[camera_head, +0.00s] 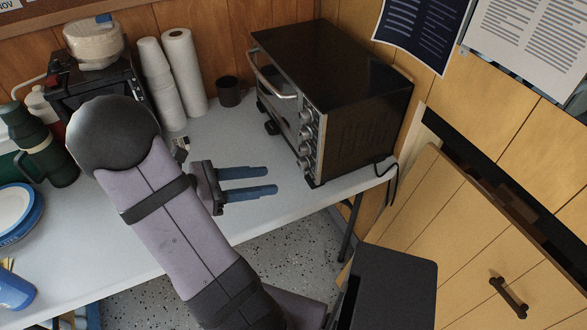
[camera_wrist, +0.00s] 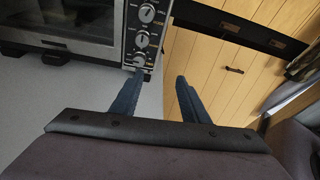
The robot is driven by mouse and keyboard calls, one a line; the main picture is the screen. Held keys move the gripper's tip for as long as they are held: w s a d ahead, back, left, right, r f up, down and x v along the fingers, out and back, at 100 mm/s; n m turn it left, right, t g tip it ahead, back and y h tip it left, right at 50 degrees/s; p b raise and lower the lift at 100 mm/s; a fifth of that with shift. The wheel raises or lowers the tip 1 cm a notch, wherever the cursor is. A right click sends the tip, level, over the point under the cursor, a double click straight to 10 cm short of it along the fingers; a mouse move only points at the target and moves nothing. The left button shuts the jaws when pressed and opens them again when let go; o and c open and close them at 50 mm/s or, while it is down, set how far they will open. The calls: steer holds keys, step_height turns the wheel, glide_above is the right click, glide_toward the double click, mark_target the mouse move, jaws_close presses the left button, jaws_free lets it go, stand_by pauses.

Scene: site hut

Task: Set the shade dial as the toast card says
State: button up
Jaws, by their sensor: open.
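A black toaster oven (camera_head: 345,75) stands at the right end of the white table, with a column of several silver dials (camera_head: 305,132) on its front panel. The lower dials also show in the wrist view (camera_wrist: 141,40). The markings are too small to read, so I cannot tell which one is the shade dial. My gripper (camera_head: 271,181) is open and empty, its blue fingers pointing towards the lower end of the panel. In the wrist view its fingertips (camera_wrist: 158,76) are apart, below and right of the lowest visible dial. I cannot make out which sheet is the toast card.
Printed sheets hang on the wall, a dark one (camera_head: 424,31) and a white one (camera_head: 528,45). A wooden cabinet door (camera_head: 470,240) is at right. The white table (camera_head: 110,240) has bare room in front.

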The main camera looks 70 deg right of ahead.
mark_target(300, 151)
steer(key=shift+s+d+r+n+g+h+b, duration=0.1)
steer(key=shift+s+d+n+g+h+b, duration=0.55)
steer(key=shift+d, duration=1.2)
steer(key=shift+s+d+f+n+t+h+p, duration=0.15)
steer(key=shift+s+d+h, duration=0.25)
steer(key=shift+s+d, duration=1.05)
steer(key=shift+s+d+r+n+g+h+b, duration=0.2)
steer(key=shift+s+d+n+g+h, duration=0.3)
steer(key=shift+d, duration=1.7)
jaws_close()
